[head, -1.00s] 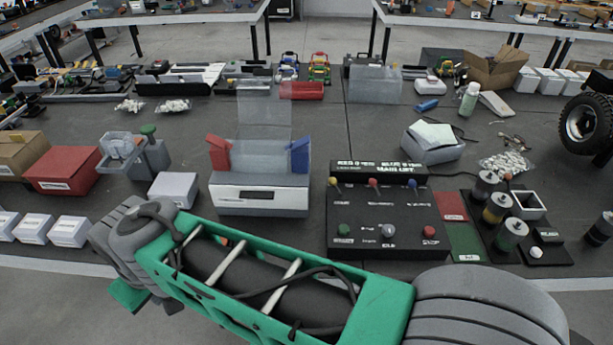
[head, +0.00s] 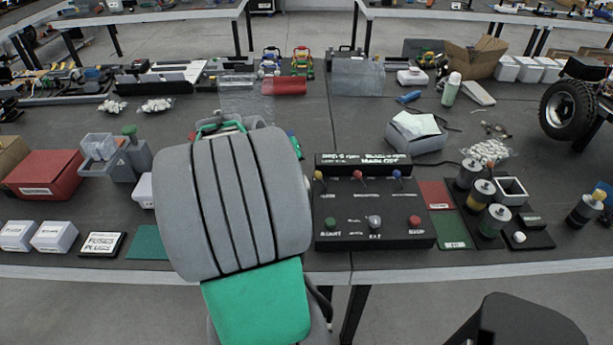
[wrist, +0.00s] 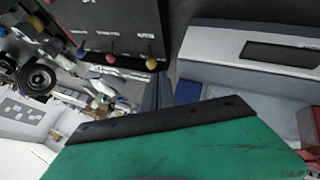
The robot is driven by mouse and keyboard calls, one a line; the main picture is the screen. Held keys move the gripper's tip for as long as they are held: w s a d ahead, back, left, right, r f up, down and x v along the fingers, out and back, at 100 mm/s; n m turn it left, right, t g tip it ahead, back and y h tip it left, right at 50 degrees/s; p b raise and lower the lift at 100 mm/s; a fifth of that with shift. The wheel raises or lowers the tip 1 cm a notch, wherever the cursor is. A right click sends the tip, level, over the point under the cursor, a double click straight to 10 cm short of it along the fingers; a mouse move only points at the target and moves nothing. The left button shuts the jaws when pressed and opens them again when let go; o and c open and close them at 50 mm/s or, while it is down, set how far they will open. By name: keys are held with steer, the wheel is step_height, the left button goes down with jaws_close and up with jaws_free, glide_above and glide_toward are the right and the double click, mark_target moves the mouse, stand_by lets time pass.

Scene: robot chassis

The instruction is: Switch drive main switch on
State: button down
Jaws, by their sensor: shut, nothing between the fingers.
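A black control box (head: 345,208) stands on the bench right of my arm in the head view. It has a yellow-knobbed lever (head: 318,175), a red one (head: 358,175) and a blue one (head: 397,174), with green, grey and red buttons in front. Its lettering is too small to read surely. The wrist view shows the box inverted at the top, with the yellow knob (wrist: 151,63) nearest, then red (wrist: 111,57) and blue (wrist: 81,50). My gripper (wrist: 165,118), a green body with a dark edge, is shut and empty, apart from the knobs. My arm hides it in the head view.
A grey-white device with a dark display (wrist: 285,54) is beside the control box in the wrist view. A blue block (wrist: 187,92) and a red block (wrist: 308,125) are close to my gripper. Cylinders (head: 495,220) stand right of the box.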

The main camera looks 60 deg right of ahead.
mark_target(321, 179)
steer(key=p+x, duration=0.1)
steer(key=x, duration=0.8)
steer(key=shift+d+f, duration=0.2)
steer(key=shift+f, duration=0.2)
steer(key=shift+r, duration=0.1)
